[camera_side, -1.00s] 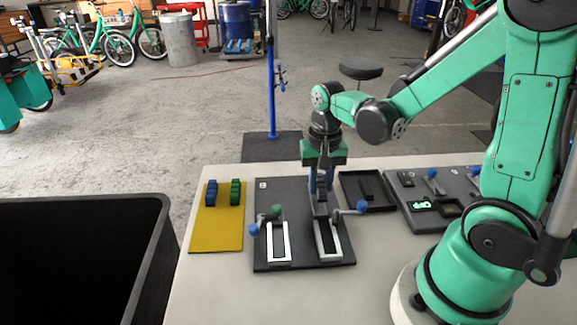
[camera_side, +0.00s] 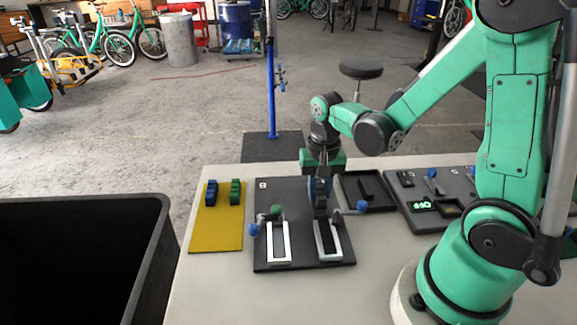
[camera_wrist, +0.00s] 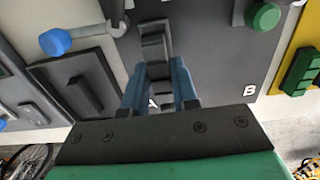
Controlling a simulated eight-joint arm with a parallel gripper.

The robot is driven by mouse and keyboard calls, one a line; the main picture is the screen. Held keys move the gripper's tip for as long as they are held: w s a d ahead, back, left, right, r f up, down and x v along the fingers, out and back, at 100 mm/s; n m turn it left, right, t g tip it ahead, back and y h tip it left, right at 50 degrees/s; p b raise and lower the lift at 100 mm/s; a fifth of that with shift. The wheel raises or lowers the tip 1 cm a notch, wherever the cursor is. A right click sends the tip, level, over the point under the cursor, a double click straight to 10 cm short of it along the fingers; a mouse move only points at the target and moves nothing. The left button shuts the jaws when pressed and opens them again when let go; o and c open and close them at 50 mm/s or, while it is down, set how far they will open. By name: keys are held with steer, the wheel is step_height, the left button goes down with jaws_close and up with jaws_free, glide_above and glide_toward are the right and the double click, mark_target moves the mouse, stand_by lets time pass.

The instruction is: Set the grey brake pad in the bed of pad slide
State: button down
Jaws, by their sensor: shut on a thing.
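The pad slide with a white frame (camera_side: 339,240) and a dark channel stands on the right of the dark grey board. My gripper (camera_side: 320,205) points down at the back end of this slide. Its blue fingers (camera_wrist: 157,82) are shut on the grey brake pad (camera_wrist: 157,70), which shows dark between them in the wrist view. In the side view the fingers and wrist hide most of the pad. I cannot tell whether the pad touches the slide bed. A second white-framed slide (camera_side: 288,242) is to the left.
A lever with a blue knob (camera_side: 361,207) juts out right of the gripper. A green knob (camera_side: 277,210) is left of it. A dark tray (camera_side: 378,207) with a dark bar lies behind right. A yellow mat (camera_side: 215,238) holds blue and green blocks at left.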

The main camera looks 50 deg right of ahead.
mark_target(319, 189)
steer(key=shift+f, duration=0.75)
stand_by(0.4)
steer(key=c, duration=0.6)
jaws_free()
steer(key=shift+r, duration=0.1)
steer(key=shift+r, duration=2.7)
steer(key=shift+a+r+n, duration=0.2)
steer(key=shift+r+n, duration=0.1)
steer(key=a+r+n+t, duration=0.5)
steer(key=r+n+t, duration=0.1)
steer(key=n+t, duration=0.1)
steer(key=shift+s+a+n, duration=0.35)
steer(key=shift+a+n, duration=0.05)
steer(key=shift+n, duration=0.3)
